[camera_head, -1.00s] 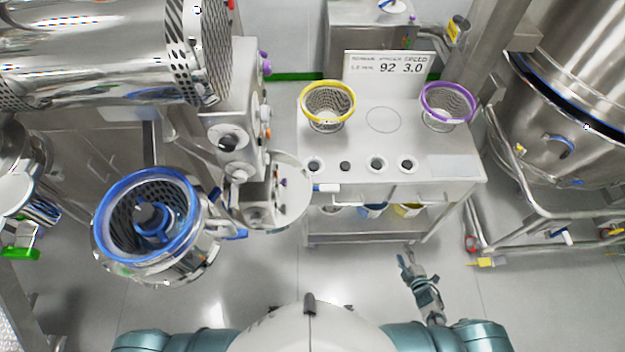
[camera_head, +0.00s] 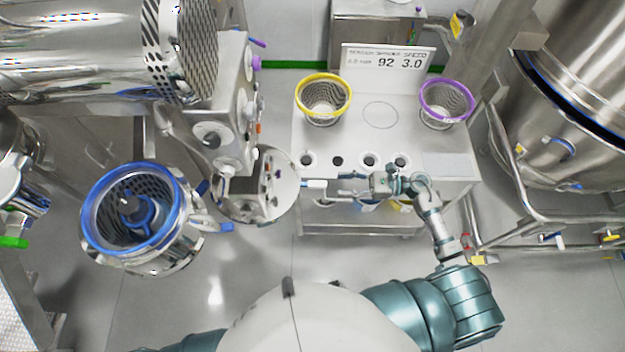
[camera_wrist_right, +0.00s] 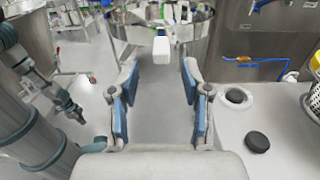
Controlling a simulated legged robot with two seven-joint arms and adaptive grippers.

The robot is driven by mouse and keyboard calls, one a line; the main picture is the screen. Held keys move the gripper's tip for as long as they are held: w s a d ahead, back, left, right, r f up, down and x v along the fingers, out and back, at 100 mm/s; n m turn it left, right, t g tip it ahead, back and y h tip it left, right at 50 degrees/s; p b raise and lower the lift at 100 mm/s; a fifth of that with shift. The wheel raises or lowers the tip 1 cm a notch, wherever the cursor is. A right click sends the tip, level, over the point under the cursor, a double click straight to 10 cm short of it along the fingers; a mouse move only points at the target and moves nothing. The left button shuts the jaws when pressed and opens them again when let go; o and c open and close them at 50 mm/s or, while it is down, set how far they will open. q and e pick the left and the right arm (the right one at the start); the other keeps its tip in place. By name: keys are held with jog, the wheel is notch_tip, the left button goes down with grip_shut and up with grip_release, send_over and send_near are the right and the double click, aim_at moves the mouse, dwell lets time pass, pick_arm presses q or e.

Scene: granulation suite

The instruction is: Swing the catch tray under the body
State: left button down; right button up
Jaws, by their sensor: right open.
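The catch tray (camera_head: 284,168) is a round metal pan with a short white handle (camera_head: 314,184) pointing right, beside the blue-ringed body (camera_head: 93,222). A metal drive housing hides part of the tray. In the right wrist view the tray's rim (camera_wrist_right: 125,22) crosses the top and the white handle (camera_wrist_right: 189,72) points towards me. My right gripper (camera_head: 345,185) is open and empty, just right of the handle. In the right wrist view its fingers (camera_wrist_right: 160,85) are spread, with the handle ahead between their tips. My left gripper shows small at the left there, its jaws unclear.
A steel bench (camera_head: 448,164) carries a yellow-ringed screen (camera_head: 323,98), a purple-ringed screen (camera_head: 446,103) and a sign (camera_head: 386,64). My right arm reaches along its front edge. A large vessel and rail frame stand at the right.

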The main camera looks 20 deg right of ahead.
aim_at(317, 182)
jog(key=p+x, duration=0.1)
jog(key=x, duration=0.2)
jog(key=p+x, duration=0.1)
jog(key=x, duration=0.3)
jog(key=shift+w, duration=0.25)
jog(key=shift+w+a+f, duration=0.15)
jog(key=shift+a, duration=0.85)
jog(key=c, duration=0.7)
pick_arm(q)
jog(key=r, duration=0.3)
jog(key=shift+d, duration=0.25)
pick_arm(e)
jog(key=shift+d, duration=0.1)
grip_shut()
